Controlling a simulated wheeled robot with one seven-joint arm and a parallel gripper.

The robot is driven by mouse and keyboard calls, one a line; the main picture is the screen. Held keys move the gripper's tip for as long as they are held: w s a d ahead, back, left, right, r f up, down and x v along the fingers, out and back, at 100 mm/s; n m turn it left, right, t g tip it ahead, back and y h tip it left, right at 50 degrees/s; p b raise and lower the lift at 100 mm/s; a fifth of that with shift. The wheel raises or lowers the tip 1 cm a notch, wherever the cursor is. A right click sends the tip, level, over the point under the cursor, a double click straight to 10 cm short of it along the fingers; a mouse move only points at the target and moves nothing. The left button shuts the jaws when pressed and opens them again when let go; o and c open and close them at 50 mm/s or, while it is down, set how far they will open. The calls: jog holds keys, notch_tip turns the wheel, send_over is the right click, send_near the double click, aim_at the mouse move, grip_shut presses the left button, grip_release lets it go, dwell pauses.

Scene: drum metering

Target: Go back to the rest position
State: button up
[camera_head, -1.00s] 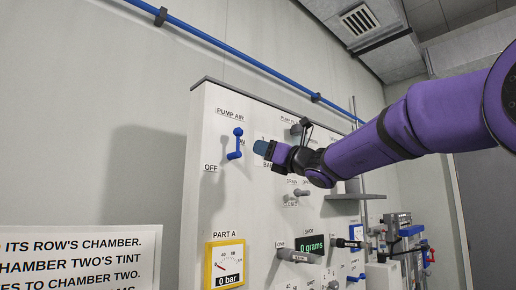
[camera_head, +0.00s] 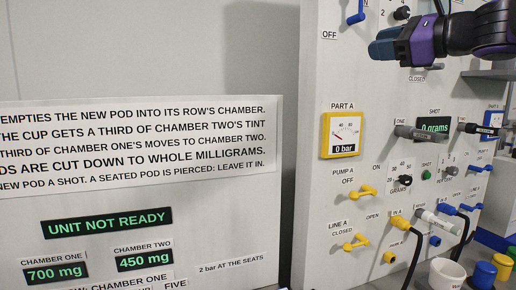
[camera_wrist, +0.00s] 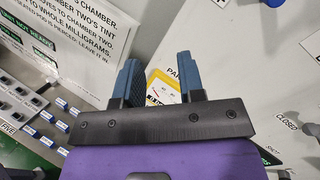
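My gripper (camera_head: 385,46) is at the upper right of the head view, in front of the upper part of the white control panel (camera_head: 312,130). Its purple wrist comes in from the right edge, and its blue fingers point left. In the wrist view, the two blue fingers (camera_wrist: 158,80) stand apart with nothing between them, so the gripper is open. It appears clear of the panel's levers. The arm hides part of the upper panel.
The panel carries a yellow gauge (camera_head: 342,134) reading 0 bar, yellow levers (camera_head: 367,191) and a blue lever (camera_head: 355,13). A wall sign (camera_head: 140,145) and a display (camera_head: 107,222) reading UNIT NOT READY are left. A white cup (camera_head: 446,274) stands lower right.

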jog(key=s+d+f+n+g+h, duration=0.2)
jog(key=s+f+n+g+h, duration=0.2)
jog(key=s+f+n, duration=0.6)
jog(key=s+d+f+n+g+h, duration=0.3)
jog(key=s+f+n+h, duration=0.4)
jog(key=f, duration=1.1)
jog(key=s+n+g, duration=0.1)
jog(key=s+n, duration=0.2)
jog(key=s, duration=0.3)
jog(key=shift+d+f+n, duration=0.15)
jog(key=shift+f+n, duration=0.15)
